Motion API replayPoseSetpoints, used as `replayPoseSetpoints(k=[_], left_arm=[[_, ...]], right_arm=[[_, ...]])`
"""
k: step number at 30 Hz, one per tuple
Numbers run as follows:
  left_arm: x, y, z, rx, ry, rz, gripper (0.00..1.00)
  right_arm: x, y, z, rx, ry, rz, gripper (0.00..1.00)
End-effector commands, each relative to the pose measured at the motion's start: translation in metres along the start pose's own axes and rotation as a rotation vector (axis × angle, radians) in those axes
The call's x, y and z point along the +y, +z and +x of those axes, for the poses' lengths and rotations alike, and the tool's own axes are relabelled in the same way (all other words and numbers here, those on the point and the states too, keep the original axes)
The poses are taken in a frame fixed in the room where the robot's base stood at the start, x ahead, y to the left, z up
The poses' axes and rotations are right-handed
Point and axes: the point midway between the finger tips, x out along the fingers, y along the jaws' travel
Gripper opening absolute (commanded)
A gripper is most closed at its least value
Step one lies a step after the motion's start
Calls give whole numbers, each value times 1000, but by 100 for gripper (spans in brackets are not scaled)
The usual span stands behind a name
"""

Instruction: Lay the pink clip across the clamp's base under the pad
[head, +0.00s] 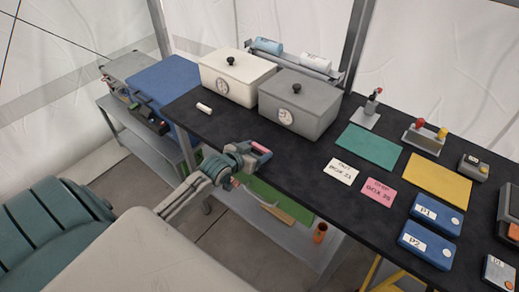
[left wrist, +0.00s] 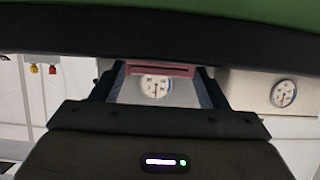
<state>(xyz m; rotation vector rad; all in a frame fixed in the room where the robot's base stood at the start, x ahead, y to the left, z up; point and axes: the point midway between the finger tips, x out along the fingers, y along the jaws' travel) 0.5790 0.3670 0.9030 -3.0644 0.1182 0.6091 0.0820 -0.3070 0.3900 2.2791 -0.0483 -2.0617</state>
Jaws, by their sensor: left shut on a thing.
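My left gripper (head: 256,155) is shut on the pink clip (head: 260,148), at the near edge of the black table, in front of the grey box. In the left wrist view the pink clip (left wrist: 152,69) lies crosswise between the two fingers. A small clamp (head: 368,112) with a light base and a dark upright lever stands at the back of the table, right of the grey box and well apart from my gripper. Its pad is too small to make out. My right gripper is not in view.
A white box (head: 228,82) and a grey box (head: 318,106) with gauges stand between my gripper and the table's back. A stand with red and yellow knobs (head: 425,138) is right of the clamp. Green (head: 369,147) and yellow (head: 437,180) mats lie in front.

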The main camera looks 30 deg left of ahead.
Motion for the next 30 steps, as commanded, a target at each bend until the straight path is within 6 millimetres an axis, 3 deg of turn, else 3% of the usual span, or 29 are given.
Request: replayPoseSetpoints(k=[8, 14, 30], left_arm=[[0, -8, -3, 1, 0, 3, 44], [0, -30, -12, 3, 0, 6, 44], [40, 4, -126, -4, 2, 3, 44]], right_arm=[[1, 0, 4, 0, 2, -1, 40], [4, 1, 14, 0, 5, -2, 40], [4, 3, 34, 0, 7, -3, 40]])
